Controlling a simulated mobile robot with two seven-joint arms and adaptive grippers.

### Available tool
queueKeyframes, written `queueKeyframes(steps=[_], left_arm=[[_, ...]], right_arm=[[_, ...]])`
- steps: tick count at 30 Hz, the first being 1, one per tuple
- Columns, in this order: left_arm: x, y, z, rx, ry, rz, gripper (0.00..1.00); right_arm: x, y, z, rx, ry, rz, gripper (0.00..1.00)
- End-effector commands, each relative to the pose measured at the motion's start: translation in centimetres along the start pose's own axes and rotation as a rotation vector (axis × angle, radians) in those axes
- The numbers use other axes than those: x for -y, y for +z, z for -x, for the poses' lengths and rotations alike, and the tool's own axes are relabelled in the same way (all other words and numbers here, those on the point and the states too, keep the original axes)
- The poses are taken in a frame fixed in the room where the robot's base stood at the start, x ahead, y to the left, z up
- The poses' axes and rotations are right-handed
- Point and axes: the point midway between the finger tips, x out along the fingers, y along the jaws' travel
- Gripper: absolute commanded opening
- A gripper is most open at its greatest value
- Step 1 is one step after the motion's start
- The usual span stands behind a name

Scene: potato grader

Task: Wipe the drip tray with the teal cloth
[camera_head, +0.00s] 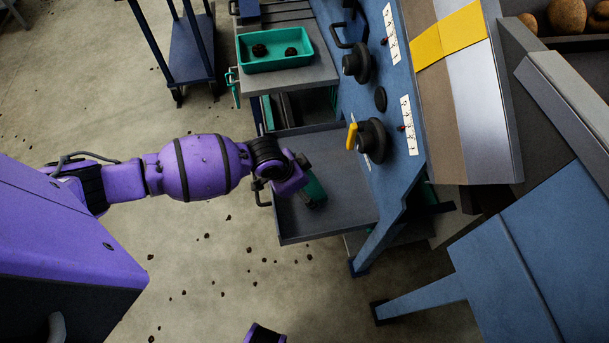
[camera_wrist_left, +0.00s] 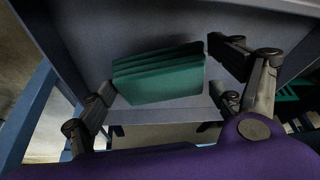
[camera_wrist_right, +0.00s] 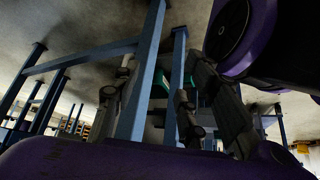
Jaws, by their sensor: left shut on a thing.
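The drip tray (camera_head: 350,190) is a shallow grey tray under the blue control panel in the head view. It also shows in the left wrist view (camera_wrist_left: 85,40). The teal cloth (camera_head: 316,188) is a folded pad; in the left wrist view (camera_wrist_left: 158,80) it lies between my left fingers. My left gripper (camera_head: 303,190) reaches over the tray from the left and is shut on the cloth. The cloth appears to be at the tray floor, but contact is hard to tell. My right gripper (camera_wrist_right: 152,95) shows dark, spread fingers with nothing clearly between them.
A teal bin (camera_head: 275,62) with dark lumps stands on a grey shelf behind the tray. Black knobs, one with a yellow handle (camera_head: 352,136), project from the panel. Blue frame legs (camera_head: 420,298) stand at the right. Dark crumbs litter the floor.

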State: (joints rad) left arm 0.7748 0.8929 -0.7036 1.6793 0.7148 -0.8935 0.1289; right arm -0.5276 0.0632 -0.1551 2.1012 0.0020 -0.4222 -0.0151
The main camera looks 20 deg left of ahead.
Motion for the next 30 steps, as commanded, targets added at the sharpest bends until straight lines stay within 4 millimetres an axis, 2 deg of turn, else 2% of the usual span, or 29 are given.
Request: queueKeyframes(steps=[1,3,15,30], left_arm=[[0.0,-0.4,0.8,-0.002,-0.001,0.0,0.65],[0.0,-0.5,1.3,-0.002,-0.001,0.001,0.65],[0.1,-1.5,4.4,-0.002,-0.003,0.005,0.65],[0.0,-1.7,4.7,-0.001,-0.004,0.011,0.65]], right_arm=[[0.1,-1.0,0.3,-0.014,-0.002,0.003,0.4],[0.2,-1.7,0.6,-0.022,-0.003,0.006,0.4],[0.0,-3.2,2.7,-0.032,-0.002,0.018,0.4],[-0.1,-3.2,2.8,-0.034,0.0,0.02,0.4]])
